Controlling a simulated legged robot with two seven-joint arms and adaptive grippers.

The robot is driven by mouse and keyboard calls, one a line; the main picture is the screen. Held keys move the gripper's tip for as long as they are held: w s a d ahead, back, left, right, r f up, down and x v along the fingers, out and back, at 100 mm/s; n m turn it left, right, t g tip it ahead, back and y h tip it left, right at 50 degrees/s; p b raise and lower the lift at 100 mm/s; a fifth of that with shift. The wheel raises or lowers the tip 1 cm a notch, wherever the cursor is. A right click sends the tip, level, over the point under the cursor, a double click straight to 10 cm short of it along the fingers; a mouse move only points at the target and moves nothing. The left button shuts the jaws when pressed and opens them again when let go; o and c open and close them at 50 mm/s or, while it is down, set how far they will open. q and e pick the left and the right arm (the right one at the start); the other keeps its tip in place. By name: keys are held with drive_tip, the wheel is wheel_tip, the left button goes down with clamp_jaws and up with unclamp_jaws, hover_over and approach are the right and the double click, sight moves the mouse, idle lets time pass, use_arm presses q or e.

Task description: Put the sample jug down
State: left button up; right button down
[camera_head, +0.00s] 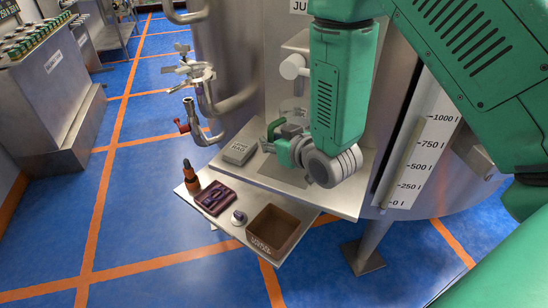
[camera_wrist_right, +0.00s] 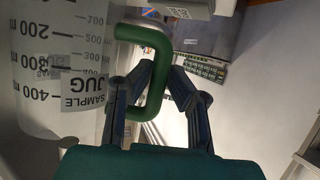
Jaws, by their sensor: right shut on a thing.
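The sample jug (camera_wrist_right: 55,60) is a clear, graduated jug with a green handle (camera_wrist_right: 158,75). It fills the left of the wrist view, its label readable. My right gripper (camera_wrist_right: 152,92) is shut on the handle, its dark fingers on either side of it. In the head view the right gripper (camera_head: 287,150) is over the metal shelf (camera_head: 345,200), beside a darker grey patch (camera_head: 283,174). The clear jug body is hard to make out there, and I cannot tell whether its base touches the shelf. My left gripper is not in view.
A labelled grey box (camera_head: 240,150) lies on the shelf's left. A lower shelf holds a dropper bottle (camera_head: 191,178), a purple tray (camera_head: 215,198), a small round item (camera_head: 238,218) and a brown bin (camera_head: 272,231). A steel tank (camera_head: 225,60), a valve pipe (camera_head: 203,105) and a level scale (camera_head: 411,160) stand close.

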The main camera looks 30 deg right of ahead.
wheel_tip(320, 180, down, 5)
drive_tip(key=shift+r+b, duration=0.2)
drive_tip(key=shift+b, duration=0.1)
drive_tip(key=shift+r, duration=0.1)
drive_tip(key=c, duration=1.5)
unclamp_jaws()
drive_tip(key=p+v, duration=0.5)
drive_tip(key=v, duration=0.7)
